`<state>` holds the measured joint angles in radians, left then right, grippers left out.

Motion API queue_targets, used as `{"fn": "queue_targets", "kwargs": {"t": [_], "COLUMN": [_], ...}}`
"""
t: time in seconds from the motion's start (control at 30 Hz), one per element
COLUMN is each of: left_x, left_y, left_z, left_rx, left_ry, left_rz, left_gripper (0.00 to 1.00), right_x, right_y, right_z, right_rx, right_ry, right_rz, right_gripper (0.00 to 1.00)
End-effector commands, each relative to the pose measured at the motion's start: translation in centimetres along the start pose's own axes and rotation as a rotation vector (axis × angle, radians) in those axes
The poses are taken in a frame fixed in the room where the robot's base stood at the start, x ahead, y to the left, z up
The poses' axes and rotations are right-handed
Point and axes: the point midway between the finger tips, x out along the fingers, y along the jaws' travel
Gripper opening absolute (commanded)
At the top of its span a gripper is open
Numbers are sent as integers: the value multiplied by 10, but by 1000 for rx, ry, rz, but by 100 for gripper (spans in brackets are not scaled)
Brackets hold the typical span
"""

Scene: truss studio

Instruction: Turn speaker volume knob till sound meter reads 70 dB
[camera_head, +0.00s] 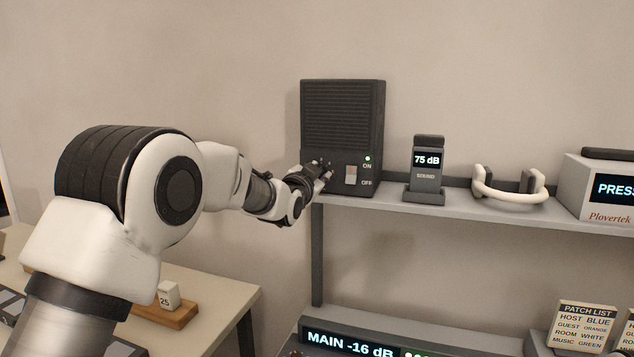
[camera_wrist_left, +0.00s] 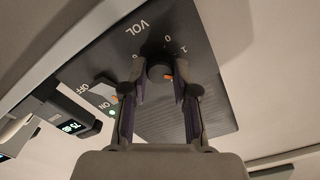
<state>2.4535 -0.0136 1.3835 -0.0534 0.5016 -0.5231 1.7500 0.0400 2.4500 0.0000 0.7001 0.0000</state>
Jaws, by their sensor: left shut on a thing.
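The black speaker (camera_head: 342,125) stands on the grey shelf, with its power switch (camera_head: 351,175) and a green light by ON. The sound meter (camera_head: 427,165) stands to its right and reads 75 dB. My left gripper (camera_head: 322,170) is at the speaker's lower left front and hides the knob in the head view. In the left wrist view, the round dark volume knob (camera_wrist_left: 158,70) with an orange mark sits between the fingers of my left gripper (camera_wrist_left: 162,85), below the VOL label. The gripper is shut on the knob. My right gripper is not in view.
On the shelf (camera_head: 385,207), white headphones (camera_head: 510,188) and a grey box reading PRESS (camera_head: 600,187) stand right of the meter. Below are a MAIN -16 dB display (camera_head: 350,343) and a PATCH LIST card (camera_head: 583,327). A table (camera_head: 215,300) is at lower left.

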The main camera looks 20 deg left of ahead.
Motion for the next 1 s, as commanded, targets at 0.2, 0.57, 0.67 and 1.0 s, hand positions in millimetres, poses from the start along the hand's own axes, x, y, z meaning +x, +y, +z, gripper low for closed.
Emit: {"fn": "queue_targets", "kwargs": {"t": [0.2, 0.57, 0.67, 1.0], "left_x": [0, 0, 0, 0], "left_y": [1, 0, 0, 0], "left_z": [0, -1, -1, -1], "left_rx": [116, 184, 185, 183], "left_ry": [2, 1, 1, 1], "left_rz": [-1, -1, -1, -1], "left_gripper": [0, 0, 0, 54], "right_x": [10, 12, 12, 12], "right_y": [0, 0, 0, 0], "right_z": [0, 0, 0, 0], "right_rx": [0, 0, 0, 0], "right_ry": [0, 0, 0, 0], "right_rz": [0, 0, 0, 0], "right_gripper": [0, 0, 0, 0]}}
